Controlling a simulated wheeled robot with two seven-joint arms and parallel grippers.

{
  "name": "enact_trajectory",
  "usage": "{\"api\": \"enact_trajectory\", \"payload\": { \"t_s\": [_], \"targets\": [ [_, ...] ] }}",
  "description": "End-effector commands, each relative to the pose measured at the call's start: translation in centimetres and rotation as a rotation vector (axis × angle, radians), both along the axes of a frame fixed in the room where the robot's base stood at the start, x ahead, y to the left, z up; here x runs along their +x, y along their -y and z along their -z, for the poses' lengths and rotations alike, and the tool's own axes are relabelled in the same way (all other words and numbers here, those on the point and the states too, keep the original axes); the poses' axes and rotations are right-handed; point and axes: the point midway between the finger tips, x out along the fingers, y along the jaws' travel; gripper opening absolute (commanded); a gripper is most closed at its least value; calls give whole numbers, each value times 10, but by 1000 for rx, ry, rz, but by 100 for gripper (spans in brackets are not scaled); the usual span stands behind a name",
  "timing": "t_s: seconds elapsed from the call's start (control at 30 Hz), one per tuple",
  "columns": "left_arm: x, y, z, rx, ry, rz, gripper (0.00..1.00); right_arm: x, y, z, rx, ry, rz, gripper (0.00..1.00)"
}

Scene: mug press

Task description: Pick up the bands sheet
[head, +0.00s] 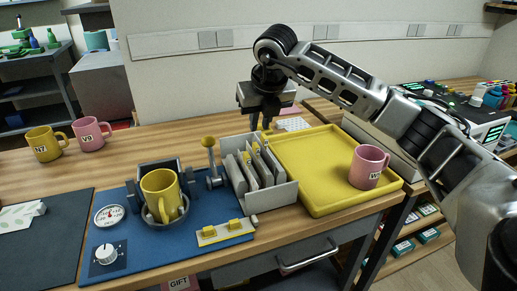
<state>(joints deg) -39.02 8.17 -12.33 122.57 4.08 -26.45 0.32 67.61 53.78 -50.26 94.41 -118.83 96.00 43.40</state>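A grey rack (277,196) holds several upright pale sheets (250,172), some with yellow tabs. I cannot tell which one is the bands sheet, since their prints are too small or face away. My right gripper (261,126) points down above the back of the rack. Its two fingers look apart with nothing between them, and they appear clear of the sheets. My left gripper is out of view. A yellow mug (160,190) sits in the mug press (182,213), left of the rack.
A yellow tray (310,165) right of the rack bears a pink mug (368,168). A lever with a yellow knob (209,142) stands just left of the rack. Yellow (43,145) and pink (90,134) mugs stand at the back left. A blue mat (130,243) lies under the press.

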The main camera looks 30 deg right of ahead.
Motion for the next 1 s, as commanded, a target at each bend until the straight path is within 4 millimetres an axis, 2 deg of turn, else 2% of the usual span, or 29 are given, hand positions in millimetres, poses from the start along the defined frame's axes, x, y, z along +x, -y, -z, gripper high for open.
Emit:
{"api": "enact_trajectory", "payload": {
  "t_s": [0.1, 0.2, 0.47, 0.8, 1.0],
  "targets": [
    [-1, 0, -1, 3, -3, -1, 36, 9, 2, 25, 1, -5, -2, 17],
    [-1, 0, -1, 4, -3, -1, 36, 16, 3, 40, 2, -4, -2, 17],
    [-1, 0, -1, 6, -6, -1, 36, 22, 5, 59, 2, -2, -5, 17],
    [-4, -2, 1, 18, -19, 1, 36, 34, 8, 102, 3, -2, -4, 17],
    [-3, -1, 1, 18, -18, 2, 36, 36, 9, 105, 3, 1, -6, 17]
  ]
}}
